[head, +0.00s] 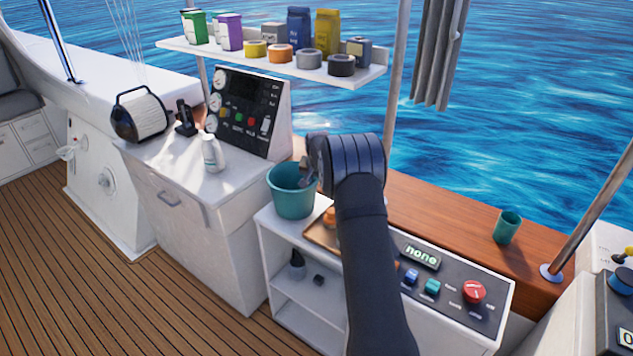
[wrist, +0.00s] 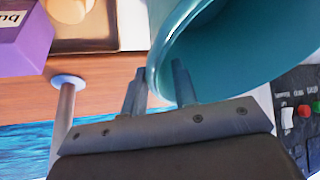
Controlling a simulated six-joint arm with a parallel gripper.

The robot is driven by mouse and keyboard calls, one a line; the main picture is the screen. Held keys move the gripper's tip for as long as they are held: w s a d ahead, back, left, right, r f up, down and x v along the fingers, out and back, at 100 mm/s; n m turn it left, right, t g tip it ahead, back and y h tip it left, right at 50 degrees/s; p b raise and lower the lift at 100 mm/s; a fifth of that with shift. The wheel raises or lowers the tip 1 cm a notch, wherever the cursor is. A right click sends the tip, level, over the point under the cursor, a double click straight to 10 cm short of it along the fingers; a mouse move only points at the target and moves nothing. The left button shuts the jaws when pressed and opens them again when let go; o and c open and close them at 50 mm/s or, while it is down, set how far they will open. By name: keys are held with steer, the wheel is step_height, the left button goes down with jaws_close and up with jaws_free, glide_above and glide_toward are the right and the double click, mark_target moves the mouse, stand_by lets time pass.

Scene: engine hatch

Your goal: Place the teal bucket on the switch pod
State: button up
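The teal bucket (head: 292,192) is upright at the left end of the low white unit's top, its mouth facing up. My gripper (head: 310,174) is at its right rim. In the wrist view, the bucket (wrist: 235,45) fills the upper right. My fingers (wrist: 160,82) straddle its rim, one outside the wall and one inside. Whether they press on the wall is unclear, as is whether the base rests on the unit. A dark switch panel (head: 450,284) on the unit's right part has blue, teal and red buttons and a display reading "none". My arm partly hides its left side.
A tan tray (head: 322,236) lies between bucket and panel, partly behind my arm; a purple box (wrist: 22,32) shows in the wrist view. A gauge panel (head: 240,118) and white bottle (head: 212,154) stand left. A teal cup (head: 507,226) stands on the wooden ledge (head: 440,220).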

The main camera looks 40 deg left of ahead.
steer(key=v, duration=1.2)
steer(key=x, duration=1.2)
steer(key=shift+f, duration=0.15)
steer(key=shift+r, duration=1.4)
